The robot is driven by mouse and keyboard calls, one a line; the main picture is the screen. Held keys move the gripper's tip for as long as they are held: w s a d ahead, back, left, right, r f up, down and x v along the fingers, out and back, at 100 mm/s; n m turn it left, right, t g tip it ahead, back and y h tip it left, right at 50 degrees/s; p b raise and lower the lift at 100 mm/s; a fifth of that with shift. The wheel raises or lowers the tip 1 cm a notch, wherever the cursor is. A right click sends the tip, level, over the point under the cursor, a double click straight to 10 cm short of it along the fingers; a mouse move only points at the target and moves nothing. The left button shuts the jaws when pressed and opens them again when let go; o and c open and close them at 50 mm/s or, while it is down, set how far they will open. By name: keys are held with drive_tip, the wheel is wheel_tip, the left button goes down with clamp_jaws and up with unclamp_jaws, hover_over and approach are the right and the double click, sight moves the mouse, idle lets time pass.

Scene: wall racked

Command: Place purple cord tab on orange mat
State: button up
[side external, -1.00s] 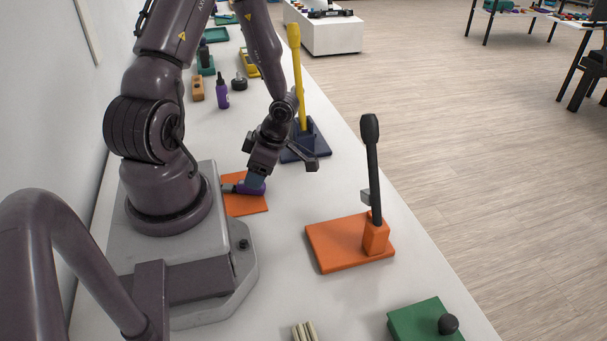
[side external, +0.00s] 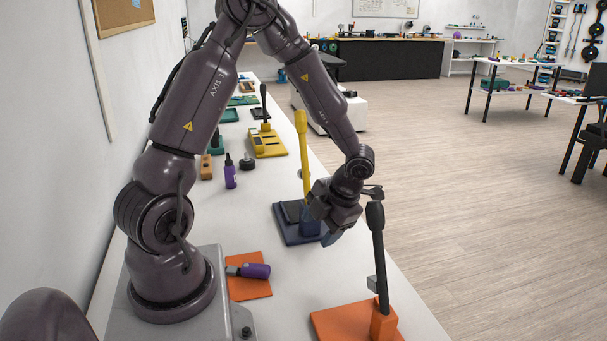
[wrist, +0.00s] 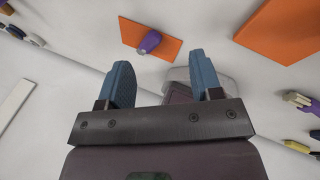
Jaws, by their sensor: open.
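The purple cord tab (side external: 255,270) lies on the small orange mat (side external: 250,289) beside my base, with its grey end toward the left. In the wrist view the purple tab (wrist: 149,42) also rests on the orange mat (wrist: 170,47), ahead of my fingers. My gripper (wrist: 155,82) is open, with its two blue fingers apart and nothing between them. In the side view my gripper (side external: 333,235) is raised to the right of the mat, in front of the navy stand, and clear of the tab.
A navy stand with a yellow lever (side external: 303,150) is right behind my gripper. An orange base with a dark lever (side external: 377,250) stands at the front right. A purple bottle (side external: 230,174) and a yellow tray (side external: 268,145) are farther back. The table around the mat is mostly clear.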

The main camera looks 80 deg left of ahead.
drive_tip(key=s+d+r+n+t+h, duration=0.1)
drive_tip(key=s+d+r+n+t, duration=0.1)
drive_tip(key=r+n, duration=0.5)
drive_tip(key=s+d+r+n+t+h, duration=0.1)
drive_tip(key=s+d+r+n+t, duration=0.2)
drive_tip(key=n, duration=1.1)
drive_tip(key=s+d+r+n+t+h, duration=0.1)
drive_tip(key=s+d+r+n+t, duration=0.1)
drive_tip(key=d+r+n+t, duration=0.2)
drive_tip(key=d+r+n, duration=0.3)
drive_tip(key=r+n, duration=0.3)
drive_tip(key=r, duration=0.1)
drive_tip(key=shift+s+d+r+n, duration=0.3)
drive_tip(key=shift+s+d+r, duration=0.05)
drive_tip(key=shift+r, duration=0.05)
